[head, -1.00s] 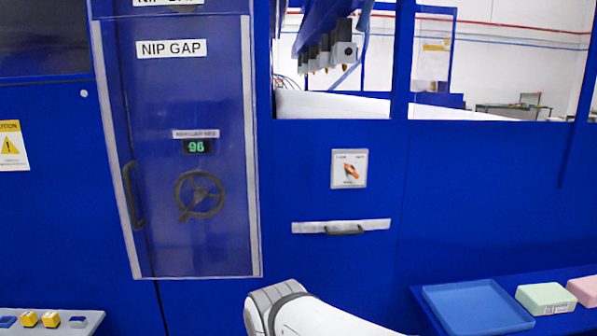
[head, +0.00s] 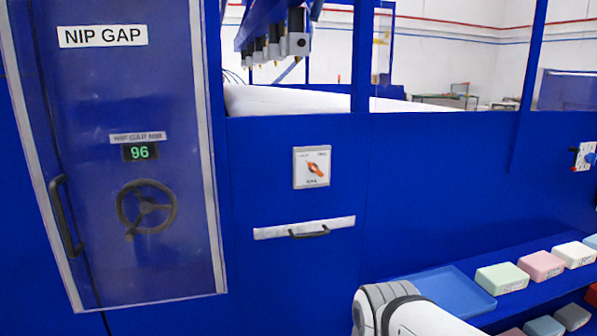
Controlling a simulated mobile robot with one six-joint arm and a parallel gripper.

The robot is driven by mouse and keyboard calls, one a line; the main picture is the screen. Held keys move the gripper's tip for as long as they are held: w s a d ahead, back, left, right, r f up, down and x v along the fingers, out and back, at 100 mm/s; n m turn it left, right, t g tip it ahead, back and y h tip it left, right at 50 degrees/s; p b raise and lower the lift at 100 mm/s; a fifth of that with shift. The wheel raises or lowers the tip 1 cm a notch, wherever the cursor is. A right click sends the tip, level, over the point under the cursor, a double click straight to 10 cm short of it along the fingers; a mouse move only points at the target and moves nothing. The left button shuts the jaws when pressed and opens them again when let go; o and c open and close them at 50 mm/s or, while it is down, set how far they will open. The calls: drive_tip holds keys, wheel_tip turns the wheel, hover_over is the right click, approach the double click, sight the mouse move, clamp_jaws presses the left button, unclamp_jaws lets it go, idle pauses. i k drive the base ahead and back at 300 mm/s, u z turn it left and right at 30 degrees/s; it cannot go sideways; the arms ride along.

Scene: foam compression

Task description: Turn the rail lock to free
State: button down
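The rail lock appears to be the orange rotary knob (head: 315,168) on a square white plate (head: 301,180) on the blue machine front, right of the nip gap door. The knob's handle sits at a slant, from upper left to lower right. The lettering on the plate is too small to read. My gripper is out of view; only a white and grey part of my arm shows at the bottom right, apart from the knob.
A door (head: 85,200) marked NIP GAP has a handwheel (head: 146,207) and a display (head: 140,152) reading 96. A drawer-like strip with a black handle (head: 310,232) is below the knob. A blue tray (head: 440,284) and several foam blocks (head: 502,277) lie on a shelf at right.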

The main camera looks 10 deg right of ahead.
sight(312, 167)
drive_tip(key=z, duration=1.55)
drive_tip(key=k, duration=1.2)
drive_tip(key=u, duration=0.6)
drive_tip(key=i, duration=1)
drive_tip(key=u, duration=0.05)
